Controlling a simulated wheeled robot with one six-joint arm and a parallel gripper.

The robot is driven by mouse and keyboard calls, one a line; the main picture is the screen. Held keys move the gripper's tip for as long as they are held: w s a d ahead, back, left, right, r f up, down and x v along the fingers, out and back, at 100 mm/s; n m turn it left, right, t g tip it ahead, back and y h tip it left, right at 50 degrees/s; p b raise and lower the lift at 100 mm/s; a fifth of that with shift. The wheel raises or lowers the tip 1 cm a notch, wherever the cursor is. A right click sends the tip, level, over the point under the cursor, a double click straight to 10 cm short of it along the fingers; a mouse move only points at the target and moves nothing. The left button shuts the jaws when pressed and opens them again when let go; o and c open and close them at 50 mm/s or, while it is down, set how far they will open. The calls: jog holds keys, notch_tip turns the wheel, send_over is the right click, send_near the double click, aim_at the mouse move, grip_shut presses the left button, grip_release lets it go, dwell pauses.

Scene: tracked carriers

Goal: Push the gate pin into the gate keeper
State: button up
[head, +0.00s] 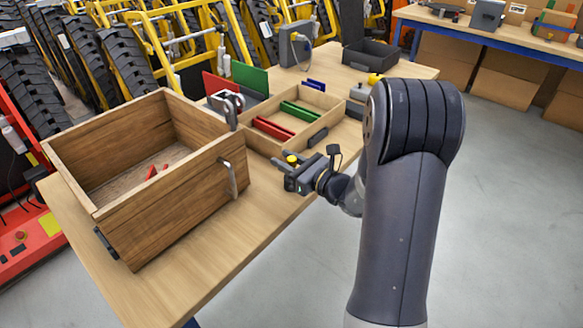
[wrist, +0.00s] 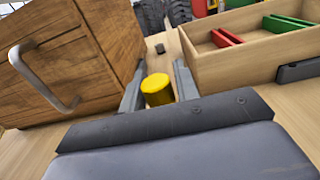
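A yellow-capped cylinder (wrist: 157,88), which may be the gate pin, shows between the two fingers of my gripper (wrist: 159,66) in the wrist view. The fingers are apart, with a gap visible on the cylinder's right side; whether the left finger touches it I cannot tell. In the head view my gripper (head: 292,156) is low at the table's front edge, right of the wooden box, and the yellow cap (head: 291,158) shows beside the fingers. A small dark block (wrist: 160,48) lies beyond the cylinder in the wrist view. I cannot tell whether it is the gate keeper.
A large wooden box (head: 190,190) with a metal handle (wrist: 42,78) stands left of my gripper. A wooden tray (wrist: 262,58) with red and green pieces stands on the right. Between them is a narrow strip of table. The front table (head: 225,240) is clear.

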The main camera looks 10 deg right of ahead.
grip_shut()
notch_tip(320, 180, up, 10)
jog(key=p, duration=0.2)
dwell(0.4)
